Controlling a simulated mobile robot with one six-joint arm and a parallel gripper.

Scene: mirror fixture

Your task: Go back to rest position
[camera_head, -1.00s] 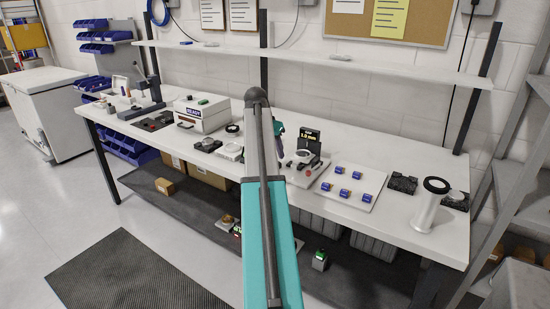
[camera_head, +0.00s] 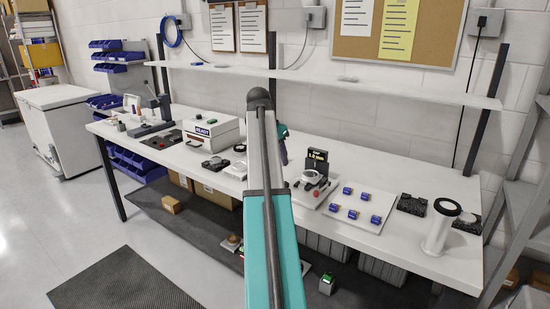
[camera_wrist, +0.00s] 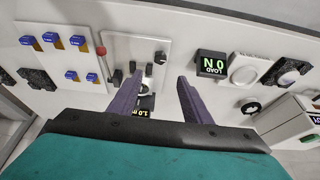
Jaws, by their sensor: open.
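My gripper (camera_wrist: 160,75) shows in the wrist view with its two dark purple fingers spread apart and nothing between them. It hangs above the workbench. Beyond the fingers is the gauge fixture (camera_wrist: 148,50) with a small display reading 1.0 mm, partly hidden by the left finger. In the head view my teal and grey arm rises through the middle. It hides most of the gripper, and only part of the teal wrist (camera_head: 283,145) shows to its right. The gauge fixture also stands on the bench there (camera_head: 315,172).
The white bench (camera_head: 400,165) carries a white READY box (camera_head: 211,131), a plate with several blue parts (camera_head: 358,207), dark fixtures and a white cylinder (camera_head: 440,228). A shelf (camera_head: 340,86) runs above the bench's rear. A metal rack (camera_head: 520,150) stands at right.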

